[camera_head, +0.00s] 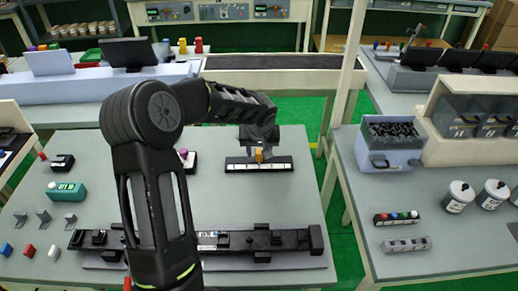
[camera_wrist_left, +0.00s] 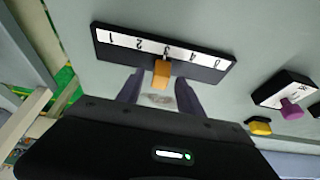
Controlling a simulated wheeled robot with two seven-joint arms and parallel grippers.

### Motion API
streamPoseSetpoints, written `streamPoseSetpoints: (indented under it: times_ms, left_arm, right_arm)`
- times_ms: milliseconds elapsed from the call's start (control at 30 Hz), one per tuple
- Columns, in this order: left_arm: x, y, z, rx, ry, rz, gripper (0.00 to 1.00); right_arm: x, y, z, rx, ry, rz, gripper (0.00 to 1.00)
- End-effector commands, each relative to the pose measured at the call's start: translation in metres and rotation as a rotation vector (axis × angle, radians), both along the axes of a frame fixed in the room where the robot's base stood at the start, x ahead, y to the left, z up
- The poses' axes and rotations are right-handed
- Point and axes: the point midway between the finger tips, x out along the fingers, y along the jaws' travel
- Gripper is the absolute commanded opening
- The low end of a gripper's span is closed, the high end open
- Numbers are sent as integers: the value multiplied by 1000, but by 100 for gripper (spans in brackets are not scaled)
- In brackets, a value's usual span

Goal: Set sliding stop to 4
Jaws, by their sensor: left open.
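The sliding stop is an orange block (camera_head: 259,156) on a dark bar with a white scale strip (camera_head: 240,167) at the back middle of the table. My left gripper (camera_head: 260,146) is just above and behind the block. In the left wrist view its two dark fingers (camera_wrist_left: 158,88) are apart, one on each side of the block, with gaps showing. My right gripper is in neither view.
A purple-knobbed black box (camera_wrist_left: 290,98) and a yellow button (camera_wrist_left: 259,127) lie beside the scale. A long black rail (camera_head: 285,240) runs along the table front. Free table surrounds the scale.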

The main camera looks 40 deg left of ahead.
Motion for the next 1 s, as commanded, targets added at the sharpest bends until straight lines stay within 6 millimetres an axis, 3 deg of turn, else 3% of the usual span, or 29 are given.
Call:
streamPoseSetpoints:
  times_ms: [200,733,1000]
  left_arm:
    - [0,0,-1,0,0,0,44]
    - [0,0,0,-1,1,0,0]
    - [0,0,0,-1,1,0,0]
  right_arm:
    - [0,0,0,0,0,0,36]
    - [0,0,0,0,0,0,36]
    - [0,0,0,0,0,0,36]
